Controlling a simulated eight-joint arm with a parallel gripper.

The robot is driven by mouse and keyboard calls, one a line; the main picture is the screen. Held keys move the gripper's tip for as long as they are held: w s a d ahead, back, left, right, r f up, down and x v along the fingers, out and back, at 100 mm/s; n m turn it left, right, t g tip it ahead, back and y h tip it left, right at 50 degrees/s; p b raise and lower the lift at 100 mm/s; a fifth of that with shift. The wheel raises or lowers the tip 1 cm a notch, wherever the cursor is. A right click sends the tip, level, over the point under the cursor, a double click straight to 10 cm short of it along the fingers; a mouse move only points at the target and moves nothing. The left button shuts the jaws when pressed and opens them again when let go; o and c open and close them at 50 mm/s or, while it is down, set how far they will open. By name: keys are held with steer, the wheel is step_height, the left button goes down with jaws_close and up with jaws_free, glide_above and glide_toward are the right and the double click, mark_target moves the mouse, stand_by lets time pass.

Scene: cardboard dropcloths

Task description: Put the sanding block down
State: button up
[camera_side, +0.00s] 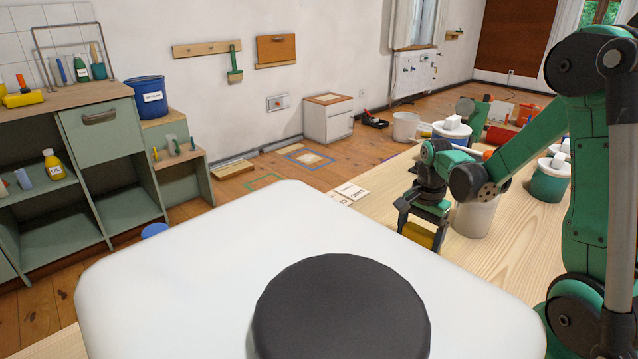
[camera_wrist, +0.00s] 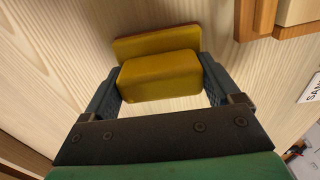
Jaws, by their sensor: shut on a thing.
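The sanding block is yellow, with a wider base; in the wrist view (camera_wrist: 158,75) it sits between both fingers. In the side view the block (camera_side: 418,235) shows low in my gripper (camera_side: 424,222), near the edge of the light wooden table (camera_side: 520,245). My gripper is shut on the block, a finger on each side of it. The wrist view shows the jaws (camera_wrist: 160,85) around its upper part, with the wood grain behind it. I cannot tell whether the block touches the table. Its underside is hidden.
A pale pot (camera_side: 475,217) stands right beside my gripper. Lettered cards (camera_side: 350,191) lie to its left. A green pot (camera_side: 549,182) stands farther right. In the wrist view, a wooden piece (camera_wrist: 297,12) is at the upper right. Bare tabletop lies in front of the pots.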

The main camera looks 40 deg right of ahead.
steer(key=o, duration=1.1)
steer(key=shift+f, duration=0.1)
step_height(320, 180, up, 12)
steer(key=a+n+t, duration=0.2)
steer(key=a+n, duration=0.3)
steer(key=n, duration=0.1)
steer(key=a+n+t, duration=0.2)
steer(key=a+n, duration=0.3)
steer(key=n, duration=0.1)
steer(key=w+a+n+t, duration=0.1)
steer(key=a+n+t, duration=0.2)
steer(key=a+n, duration=0.3)
steer(key=shift+a+f, duration=0.1)
steer(key=shift+f, duration=0.2)
